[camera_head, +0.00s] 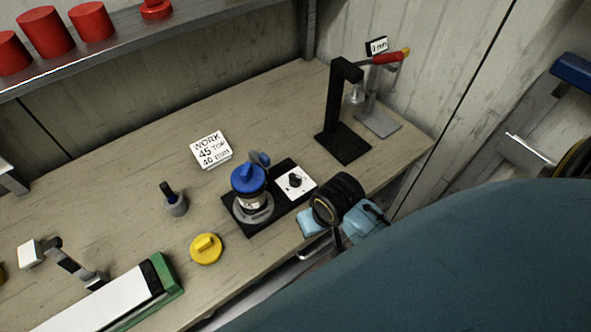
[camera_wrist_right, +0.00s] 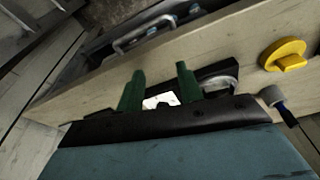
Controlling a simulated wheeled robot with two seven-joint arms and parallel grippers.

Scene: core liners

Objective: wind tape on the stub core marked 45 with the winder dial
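The winder's black base (camera_head: 233,218) lies on the bench. The winder dial is a black knob (camera_head: 294,180) on a white plate (camera_head: 303,188); the plate also shows in the right wrist view (camera_wrist_right: 152,101). My right gripper (camera_wrist_right: 159,88) is open, its green fingers apart with the dial plate seen between them. Contact cannot be told. In the head view its dark wrist (camera_head: 338,197) is right of the dial, fingertips hidden. My left gripper is out of view.
A card (camera_head: 211,149) reads WORK 45 TOP 40. A yellow knobbed cap (camera_head: 206,249) and a grey pot (camera_head: 176,206) lie left of the winder. A black stand (camera_head: 342,143) is behind the dial. Red cylinders (camera_head: 47,33) stand on the shelf. The back-middle bench is clear.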

